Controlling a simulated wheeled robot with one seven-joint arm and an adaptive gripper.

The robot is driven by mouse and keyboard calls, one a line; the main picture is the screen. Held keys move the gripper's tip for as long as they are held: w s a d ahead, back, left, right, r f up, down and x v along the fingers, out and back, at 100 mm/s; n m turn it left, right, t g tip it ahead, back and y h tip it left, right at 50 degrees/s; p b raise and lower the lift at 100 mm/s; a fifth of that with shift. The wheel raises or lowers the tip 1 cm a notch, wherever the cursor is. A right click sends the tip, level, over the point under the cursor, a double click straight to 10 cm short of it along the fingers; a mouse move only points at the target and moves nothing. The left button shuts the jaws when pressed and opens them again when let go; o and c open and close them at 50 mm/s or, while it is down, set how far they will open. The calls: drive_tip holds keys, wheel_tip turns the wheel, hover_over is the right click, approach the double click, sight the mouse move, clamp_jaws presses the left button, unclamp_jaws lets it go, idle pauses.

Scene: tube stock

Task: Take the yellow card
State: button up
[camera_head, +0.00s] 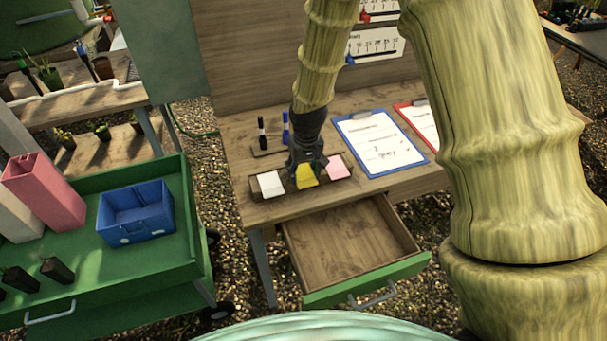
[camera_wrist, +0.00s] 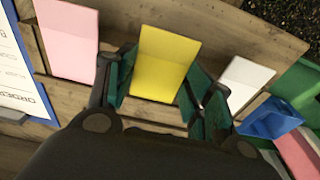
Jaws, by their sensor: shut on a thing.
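The yellow card (camera_head: 306,177) is at the middle of a wooden card tray (camera_head: 343,186) on the desk, between a white card and a pink card. In the wrist view the yellow card (camera_wrist: 160,62) lies between the two green-padded fingers of my gripper (camera_wrist: 158,80). My gripper (camera_head: 306,168) points down at the tray and is shut on the yellow card. I cannot tell whether the card's lower edge still touches the tray.
The white card (camera_head: 270,184) and pink card (camera_head: 338,167) stand close on either side. Two markers (camera_head: 262,133), a blue clipboard (camera_head: 380,143) and a red clipboard (camera_head: 420,122) are behind. An open drawer (camera_head: 350,245) juts out below. A green cart (camera_head: 110,265) holds a blue crate (camera_head: 137,213).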

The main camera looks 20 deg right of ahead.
sight(304, 176)
drive_tip(key=shift+r+b, duration=0.55)
drive_tip(key=shift+r, duration=0.3)
drive_tip(key=shift+r+b, duration=0.45)
drive_tip(key=shift+r, duration=0.45)
drive_tip(key=s+a+r+b, duration=0.1)
drive_tip(key=s+a, duration=0.2)
drive_tip(key=s, duration=0.4)
drive_tip(key=s+a+r+b, duration=0.1)
drive_tip(key=s+a+r, duration=0.1)
drive_tip(key=s+a, duration=0.2)
drive_tip(key=s, duration=0.3)
drive_tip(key=shift+s, duration=0.2)
drive_tip(key=shift+w, duration=0.1)
